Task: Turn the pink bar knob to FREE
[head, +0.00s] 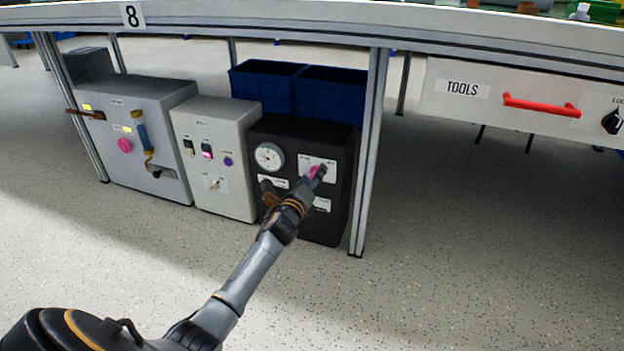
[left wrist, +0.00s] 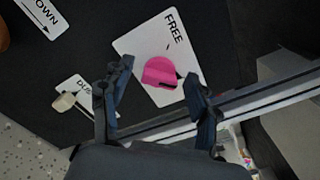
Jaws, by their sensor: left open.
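The pink bar knob (left wrist: 161,73) sits on a white plate (left wrist: 133,43) marked FREE, on the front of a black box (head: 340,206) under the workbench. In the head view the knob (head: 313,171) is partly hidden by my gripper. My left gripper (left wrist: 158,92) is open, with one finger on either side of the knob in the left wrist view. I cannot tell whether the fingers touch it. The FREE label (left wrist: 172,26) is beyond the knob. My right gripper is not in view.
A gauge (head: 269,156) and a brown knob sit left of the plate on the same box. A table leg (head: 369,150) stands close on the right. A grey box (head: 215,150) stands to the left, and blue crates (head: 330,92) are behind.

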